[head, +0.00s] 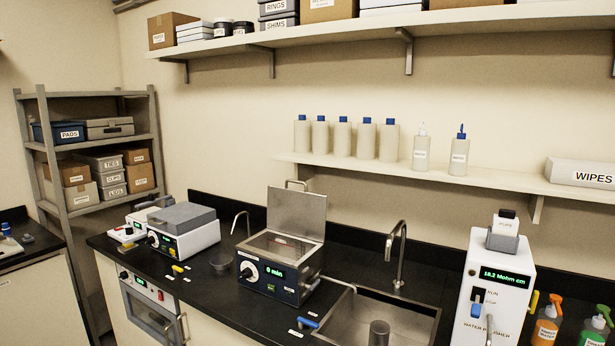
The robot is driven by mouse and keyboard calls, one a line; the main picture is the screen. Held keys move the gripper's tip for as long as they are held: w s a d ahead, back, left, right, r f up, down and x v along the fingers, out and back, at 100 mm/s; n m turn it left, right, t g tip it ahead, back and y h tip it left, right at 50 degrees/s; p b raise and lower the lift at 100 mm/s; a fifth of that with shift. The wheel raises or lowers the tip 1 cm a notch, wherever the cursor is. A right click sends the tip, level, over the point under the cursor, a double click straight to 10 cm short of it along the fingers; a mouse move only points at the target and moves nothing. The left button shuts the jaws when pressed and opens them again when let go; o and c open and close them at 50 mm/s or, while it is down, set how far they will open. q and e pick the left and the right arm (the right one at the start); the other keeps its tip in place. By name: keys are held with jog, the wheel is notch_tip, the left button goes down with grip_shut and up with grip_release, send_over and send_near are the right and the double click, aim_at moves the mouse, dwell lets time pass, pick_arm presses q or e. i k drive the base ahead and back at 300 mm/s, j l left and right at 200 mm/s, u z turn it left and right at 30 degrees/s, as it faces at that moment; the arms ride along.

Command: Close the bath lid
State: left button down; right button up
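The bath (268,275) is a dark blue and steel box with a dial and a green display reading "0 min". It stands on the black counter, left of the sink. Its lid (297,214) is a flat grey metal plate standing upright at the back edge, so the bath is open. A small handle (296,183) shows at the lid's top edge. Neither of my grippers shows in the head view.
A steel sink (415,325) with a tap (396,255) is right of the bath. A white water polisher (490,295) stands farther right. A white device with a grey top (182,222) is to the left. A shelf (450,178) with bottles runs above.

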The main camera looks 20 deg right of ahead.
aim_at(302, 214)
jog(key=i+z, duration=0.1)
jog(key=z, duration=0.35)
jog(key=i+j+z, duration=0.1)
jog(key=z, duration=0.35)
jog(key=i+j+z, duration=0.1)
jog(key=z, duration=0.35)
jog(key=j+z, duration=0.25)
jog(key=z, duration=0.2)
